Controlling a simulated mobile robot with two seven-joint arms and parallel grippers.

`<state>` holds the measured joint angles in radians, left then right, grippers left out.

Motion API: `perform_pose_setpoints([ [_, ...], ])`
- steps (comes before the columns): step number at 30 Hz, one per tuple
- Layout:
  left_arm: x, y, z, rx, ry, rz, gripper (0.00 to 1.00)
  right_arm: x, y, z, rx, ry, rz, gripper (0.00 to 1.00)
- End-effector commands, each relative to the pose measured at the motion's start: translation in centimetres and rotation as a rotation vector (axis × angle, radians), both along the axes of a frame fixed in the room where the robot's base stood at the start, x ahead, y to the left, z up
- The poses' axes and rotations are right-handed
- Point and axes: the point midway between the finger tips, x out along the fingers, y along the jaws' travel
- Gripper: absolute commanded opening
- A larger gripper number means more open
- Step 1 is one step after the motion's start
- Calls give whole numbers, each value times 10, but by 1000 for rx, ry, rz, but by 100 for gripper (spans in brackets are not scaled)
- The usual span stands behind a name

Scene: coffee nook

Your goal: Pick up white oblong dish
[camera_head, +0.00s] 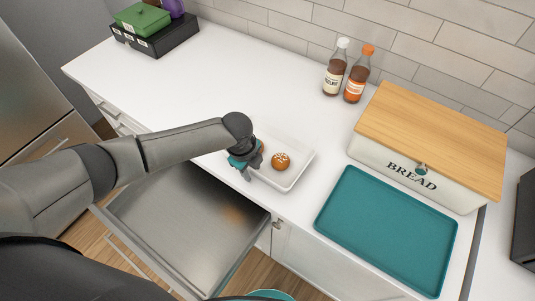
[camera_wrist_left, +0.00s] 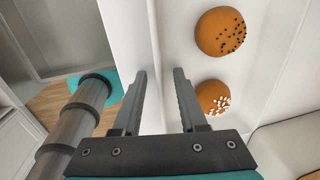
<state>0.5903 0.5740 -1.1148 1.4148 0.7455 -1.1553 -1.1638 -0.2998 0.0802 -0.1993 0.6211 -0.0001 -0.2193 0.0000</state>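The white oblong dish (camera_head: 287,182) stands on the white counter in the head view, close to its front edge above the open drawer. It holds two brown buns. The white-topped bun (camera_head: 281,161) is in plain view there, and the other is partly hidden by my left gripper (camera_head: 245,172). In the wrist view the dish (camera_wrist_left: 178,45) runs past the fingers, with the dark-seeded bun (camera_wrist_left: 220,31) and the white-topped bun inside. My left gripper (camera_wrist_left: 160,75) is open at the dish's left side, its fingers apart about the near wall. Contact cannot be told. My right gripper is not in view.
A teal tray (camera_head: 385,230) lies right of the dish, before a wooden-lidded bread box (camera_head: 425,145). Two bottles (camera_head: 347,72) stand at the back wall. A black box (camera_head: 158,40) is at the far left. The open drawer (camera_head: 185,220) juts out below. The counter behind the dish is clear.

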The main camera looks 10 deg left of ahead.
Motion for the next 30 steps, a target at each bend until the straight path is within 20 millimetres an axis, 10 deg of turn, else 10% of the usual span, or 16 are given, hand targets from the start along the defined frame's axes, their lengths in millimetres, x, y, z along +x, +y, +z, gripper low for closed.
perform_pose_setpoints([
  [11,0,0,0,0,0,1,0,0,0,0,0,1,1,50],
  [30,0,1,0,1,1,1,0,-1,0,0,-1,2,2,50],
])
